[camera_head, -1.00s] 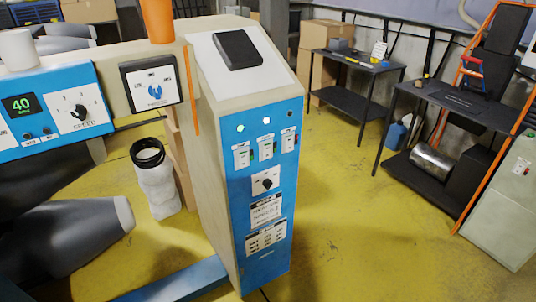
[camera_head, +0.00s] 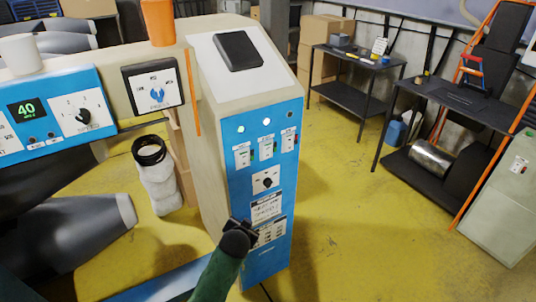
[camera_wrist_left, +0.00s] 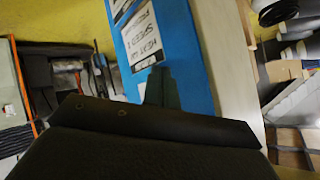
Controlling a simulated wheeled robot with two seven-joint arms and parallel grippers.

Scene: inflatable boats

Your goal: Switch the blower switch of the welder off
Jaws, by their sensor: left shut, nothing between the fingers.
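The welder (camera_head: 212,150) is a tall cream cabinet with a blue front panel (camera_head: 262,270). Near the panel's top are three small switches: left (camera_head: 242,156), middle (camera_head: 266,148) and right (camera_head: 289,140). Their labels are too small to read, so I cannot tell which is the blower switch. The lamps above the left and middle ones look lit; the right one looks dark. My left gripper (camera_head: 246,226) is in front of the lower panel, below the switches, shut and empty. In the left wrist view its closed fingers (camera_wrist_left: 162,88) point at the panel's printed labels. My right gripper is not in view.
A black knob (camera_head: 266,182) sits below the switches. A speed control box (camera_head: 60,112) and a beam with an orange cup (camera_head: 158,22) are at the left. Black work tables (camera_head: 352,60) stand at the right. Yellow floor (camera_head: 350,220) right of the cabinet is clear.

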